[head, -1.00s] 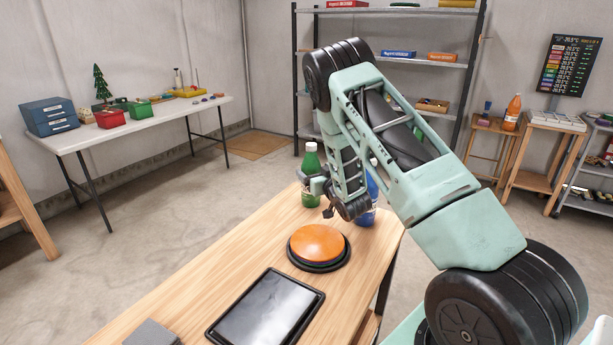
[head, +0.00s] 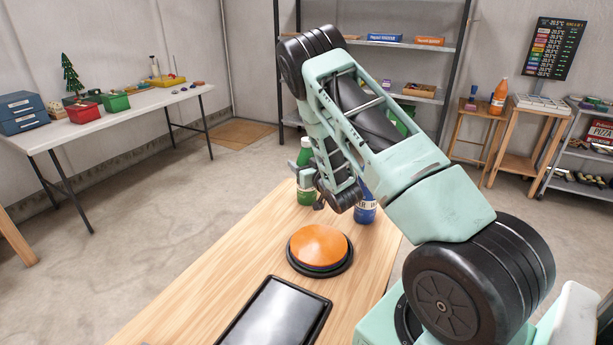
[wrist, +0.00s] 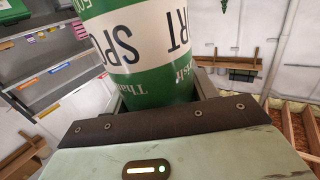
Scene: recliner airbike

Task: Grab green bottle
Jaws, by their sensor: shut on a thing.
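The green bottle (head: 306,194) stands upright at the far end of the wooden table, partly covered by my gripper. Its green body with a white lettered band fills the upper middle of the wrist view (wrist: 135,50). My gripper (head: 308,178) is shut on the bottle, with a finger on each side of it. The fingertips are mostly hidden behind the bottle in the wrist view. I cannot tell whether the bottle's base touches the table.
A blue bottle (head: 366,208) stands just right of the green one, partly behind my arm. An orange dome button (head: 319,246) and a black tray (head: 275,312) lie nearer on the wooden table (head: 215,275). The table's left part is clear.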

